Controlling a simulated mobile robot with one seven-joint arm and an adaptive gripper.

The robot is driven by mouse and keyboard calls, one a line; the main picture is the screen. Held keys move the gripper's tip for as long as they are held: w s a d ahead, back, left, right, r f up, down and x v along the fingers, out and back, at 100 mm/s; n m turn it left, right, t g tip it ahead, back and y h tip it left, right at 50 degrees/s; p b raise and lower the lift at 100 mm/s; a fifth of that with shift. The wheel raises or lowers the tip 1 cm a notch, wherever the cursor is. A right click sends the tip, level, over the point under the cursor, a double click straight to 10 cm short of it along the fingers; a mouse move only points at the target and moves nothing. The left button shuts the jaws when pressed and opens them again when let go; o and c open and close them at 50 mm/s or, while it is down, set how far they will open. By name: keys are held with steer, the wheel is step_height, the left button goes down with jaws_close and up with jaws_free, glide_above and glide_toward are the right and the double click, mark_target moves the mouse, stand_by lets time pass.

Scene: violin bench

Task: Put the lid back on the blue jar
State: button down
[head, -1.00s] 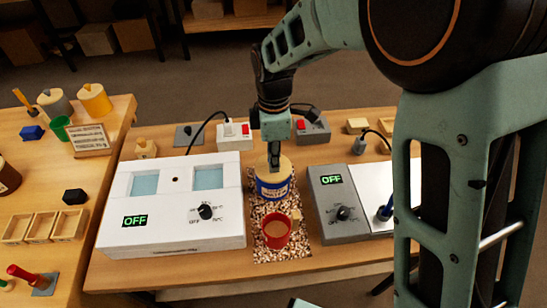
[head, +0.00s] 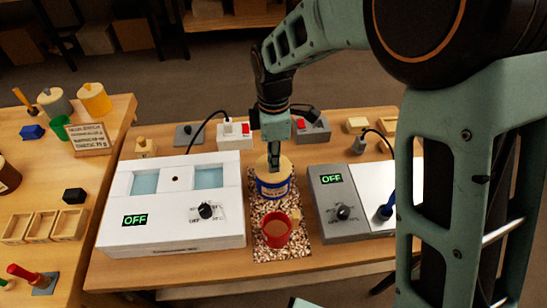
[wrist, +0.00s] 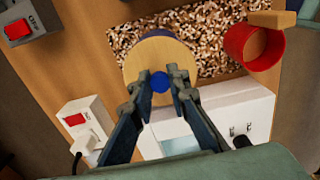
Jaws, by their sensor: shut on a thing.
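The blue jar (head: 273,191) with a pale label stands on the speckled mat (head: 266,250) between the two devices. The round tan lid (head: 262,167) is over the jar's mouth, at or very near the rim; I cannot tell whether it is fully seated. My gripper (head: 275,168) points down from above and is shut on the lid's blue knob. In the wrist view the lid (wrist: 142,60) hides most of the jar, and the knob (wrist: 160,82) sits between the fingertips.
A red cup (head: 276,230) stands on the mat just in front of the jar, with a small wooden block beside it. A white device (head: 172,235) is close on the left, a grey one (head: 330,205) on the right. A white switch box (head: 234,137) is behind.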

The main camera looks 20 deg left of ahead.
steer(key=c, duration=1.3)
jaws_free()
steer(key=shift+r+p, duration=2.6)
steer(key=shift+r, duration=0.95)
steer(key=shift+c, duration=0.5)
jaws_close()
steer(key=shift+f, duration=0.2)
